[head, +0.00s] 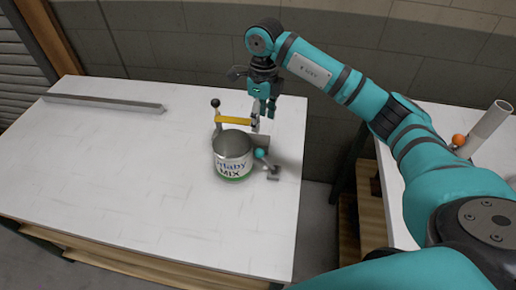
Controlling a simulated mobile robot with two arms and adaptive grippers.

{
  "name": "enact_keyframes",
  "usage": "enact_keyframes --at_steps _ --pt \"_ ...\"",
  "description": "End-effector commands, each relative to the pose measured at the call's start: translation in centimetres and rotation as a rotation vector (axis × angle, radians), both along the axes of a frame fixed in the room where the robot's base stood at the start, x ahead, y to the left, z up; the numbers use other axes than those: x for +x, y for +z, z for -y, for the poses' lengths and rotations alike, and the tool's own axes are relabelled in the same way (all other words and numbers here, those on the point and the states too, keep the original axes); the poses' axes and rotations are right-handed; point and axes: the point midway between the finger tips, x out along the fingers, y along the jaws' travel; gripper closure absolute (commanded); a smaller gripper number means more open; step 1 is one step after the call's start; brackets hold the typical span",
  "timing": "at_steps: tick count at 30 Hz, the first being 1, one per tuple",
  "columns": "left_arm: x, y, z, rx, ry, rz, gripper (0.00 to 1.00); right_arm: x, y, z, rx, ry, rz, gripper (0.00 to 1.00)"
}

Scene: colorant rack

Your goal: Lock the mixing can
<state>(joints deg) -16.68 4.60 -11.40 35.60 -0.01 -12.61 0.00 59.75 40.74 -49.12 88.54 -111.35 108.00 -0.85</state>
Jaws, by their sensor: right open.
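The mixing can (232,165) stands upright on the white table, with a grey lid and a printed label that reads "MIX". A yellow lever (234,120) with a black ball knob (215,103) at its left end lies just behind and above the can. A teal ball knob (259,153) on a metal handle sits at the can's right side. My right gripper (266,112) is open and points down behind the can, close to the right end of the yellow lever. I cannot tell whether it touches the lever. My left gripper is not in view.
A long grey metal bar (104,103) lies at the back left of the white table (110,175). The table's left and front are clear. A gap separates it from a second table at the right, with an orange ball (459,140) and a pale tube (490,128). A wall stands behind.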

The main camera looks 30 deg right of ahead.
Motion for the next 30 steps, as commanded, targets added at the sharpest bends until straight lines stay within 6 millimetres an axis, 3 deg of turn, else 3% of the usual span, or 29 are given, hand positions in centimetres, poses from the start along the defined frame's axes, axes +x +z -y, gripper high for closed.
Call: enact_keyframes --at_steps 3,7,18,24,30 --pt "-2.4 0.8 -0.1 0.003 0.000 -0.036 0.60 -0.2 -2.6 -0.1 0.000 -0.001 -0.006 0.47" --pt "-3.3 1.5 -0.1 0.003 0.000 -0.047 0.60 -0.3 -5.4 -0.2 0.001 -0.001 -0.007 0.47" --pt "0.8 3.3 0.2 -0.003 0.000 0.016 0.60 -0.4 -12.4 -0.6 0.002 -0.001 -0.003 0.47" --pt "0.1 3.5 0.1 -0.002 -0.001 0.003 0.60 -0.4 -14.1 -0.6 0.001 0.000 0.000 0.47" --pt "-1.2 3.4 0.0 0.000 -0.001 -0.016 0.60 -0.4 -14.3 -0.6 0.001 0.000 0.001 0.47"
